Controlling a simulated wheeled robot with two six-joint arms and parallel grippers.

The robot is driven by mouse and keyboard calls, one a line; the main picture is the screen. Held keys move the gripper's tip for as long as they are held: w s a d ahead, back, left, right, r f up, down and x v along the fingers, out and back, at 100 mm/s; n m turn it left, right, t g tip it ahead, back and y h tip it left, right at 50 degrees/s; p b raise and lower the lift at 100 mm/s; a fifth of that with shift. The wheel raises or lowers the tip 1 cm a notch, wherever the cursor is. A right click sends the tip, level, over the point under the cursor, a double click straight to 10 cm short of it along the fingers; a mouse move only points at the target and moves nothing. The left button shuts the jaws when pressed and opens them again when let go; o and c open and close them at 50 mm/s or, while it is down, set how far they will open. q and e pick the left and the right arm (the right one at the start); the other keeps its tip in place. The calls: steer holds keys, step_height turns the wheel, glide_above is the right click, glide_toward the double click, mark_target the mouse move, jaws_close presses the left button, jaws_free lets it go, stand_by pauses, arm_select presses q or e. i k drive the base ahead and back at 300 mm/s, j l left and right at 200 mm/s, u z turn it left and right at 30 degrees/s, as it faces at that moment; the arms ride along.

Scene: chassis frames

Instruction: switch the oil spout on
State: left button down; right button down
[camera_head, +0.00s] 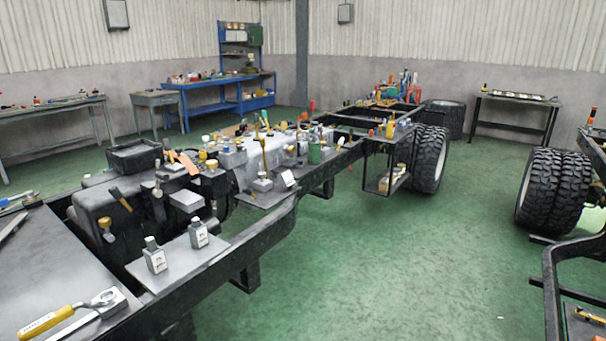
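I cannot tell for sure which fitting is the oil spout. A small brass-coloured fitting (107,229) sits on the front side of a dark box-shaped block (85,205) at left. A tall brass-topped fitting (262,160) stands upright on a grey base near the middle of the chassis frame (230,248). A dark lever with a brass tip (121,199) sticks out beside the block. Whether any of them is on or off cannot be seen. Neither of my grippers is in view.
Two small grey labelled bottles (155,256) stand on a plate (185,268) over the chassis. A yellow-handled tool (50,322) lies at lower left. Large tyres (553,190) and another frame (550,290) are at right. The green floor (390,260) between the frames is clear.

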mark_target(312, 131)
steer(key=i+l+u, duration=0.3)
steer(key=i+l, duration=1.3)
steer(key=i+l+u, duration=0.1)
steer(key=i+u, duration=0.15)
steer(key=i, duration=1)
